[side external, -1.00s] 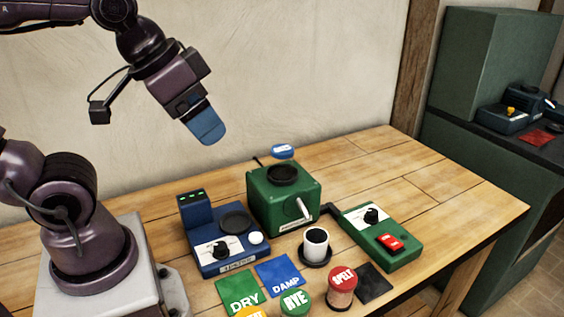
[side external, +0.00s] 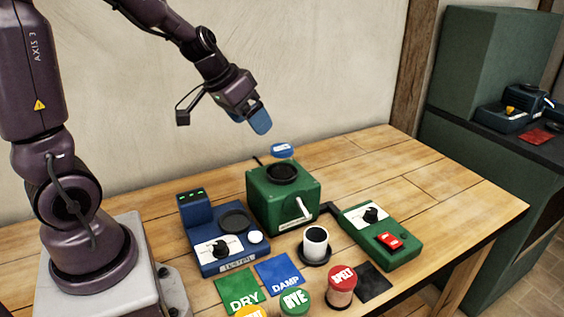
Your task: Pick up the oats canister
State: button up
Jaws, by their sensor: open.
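A blue-lidded canister (side external: 282,150) shows behind the green mill. Its small white lettering is hard to read but may say oats. Its body is mostly hidden by the mill. A yellow-lidded canister (side external: 249,312) is cut off by the bottom edge, so its name cannot be read. The green RYE canister (side external: 295,301) and red SPELT canister (side external: 342,280) stand at the front. My gripper (side external: 261,127) hangs high above the back of the table, up and left of the blue lid, with its blue fingers pointing down. It is open, empty and apart from everything.
The green mill (side external: 284,199) with a crank stands mid-table. A blue scale (side external: 224,244) is to its left, a green switch box (side external: 383,236) to its right. A white cup (side external: 316,240) and DRY (side external: 240,287) and DAMP (side external: 279,278) mats lie in front. The table's back right is clear.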

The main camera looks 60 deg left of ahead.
aim_at(283, 148)
jog(key=shift+m+t+y, duration=0.3)
jog(key=shift+m+t, duration=0.1)
jog(key=shift+m, duration=0.5)
jog(key=x, duration=0.8)
jog(key=w+a+x, duration=0.1)
jog(key=x, duration=0.3)
jog(key=shift+w+a, duration=0.1)
jog(key=shift+w, duration=0.15)
jog(key=c, duration=1)
jog(key=shift+c, duration=0.7)
jog(key=shift+r, duration=0.25)
